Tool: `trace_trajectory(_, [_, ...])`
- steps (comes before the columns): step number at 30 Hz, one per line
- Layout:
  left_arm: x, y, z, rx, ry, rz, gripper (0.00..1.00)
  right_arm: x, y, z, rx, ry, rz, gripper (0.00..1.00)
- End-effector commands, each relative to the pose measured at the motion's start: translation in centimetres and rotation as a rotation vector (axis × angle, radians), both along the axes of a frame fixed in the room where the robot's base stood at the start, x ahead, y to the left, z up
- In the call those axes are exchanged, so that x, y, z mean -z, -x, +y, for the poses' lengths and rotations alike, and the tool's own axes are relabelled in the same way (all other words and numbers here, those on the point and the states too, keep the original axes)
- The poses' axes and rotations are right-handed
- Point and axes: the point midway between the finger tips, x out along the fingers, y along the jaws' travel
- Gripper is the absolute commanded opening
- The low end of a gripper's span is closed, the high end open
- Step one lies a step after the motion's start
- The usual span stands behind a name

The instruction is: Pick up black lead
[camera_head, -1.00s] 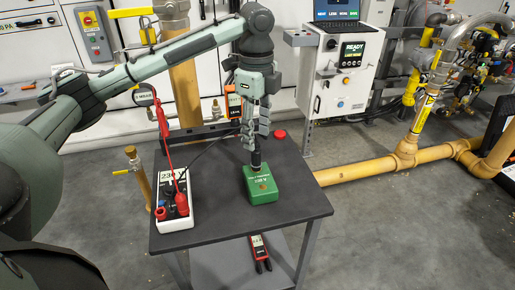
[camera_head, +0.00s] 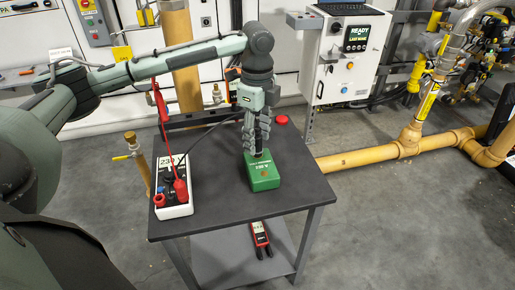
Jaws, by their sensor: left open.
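The black lead's plug (camera_head: 258,155) stands upright in the top of the green box (camera_head: 263,181), on the dark table. Its thin black cable runs left toward the white tester (camera_head: 173,210). My left gripper (camera_head: 257,148) points straight down above the green box. Its fingers are open and stand around the plug, hiding most of it; I cannot tell whether they touch it. A red lead (camera_head: 180,188) rises from the white tester at the left of the table. My right gripper is not in view.
The table top (camera_head: 225,205) is clear in front of the green box. A red and black tool (camera_head: 261,239) lies on the lower shelf. Yellow pipes (camera_head: 380,152) run behind at right.

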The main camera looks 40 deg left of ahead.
Motion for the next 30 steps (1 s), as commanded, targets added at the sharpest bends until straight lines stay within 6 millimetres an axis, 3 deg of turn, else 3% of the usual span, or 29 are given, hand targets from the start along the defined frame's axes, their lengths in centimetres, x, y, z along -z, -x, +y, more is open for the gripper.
trace_trajectory(2, [0.0, 0.0, 0.0, 0.0, 0.0, 0.0, 0.45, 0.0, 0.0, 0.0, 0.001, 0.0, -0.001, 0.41])
trace_trajectory(13, [-0.1, 0.0, 0.0, 0.0, 0.0, 0.0, 0.0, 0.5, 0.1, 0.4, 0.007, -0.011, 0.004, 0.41])
trace_trajectory(23, [-0.2, 0.0, 0.0, 0.0, 0.0, -0.001, 0.0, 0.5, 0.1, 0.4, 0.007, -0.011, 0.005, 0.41])
trace_trajectory(30, [-2.0, -0.1, 0.0, 0.0, 0.001, -0.003, 0.0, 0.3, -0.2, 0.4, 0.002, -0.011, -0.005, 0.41])
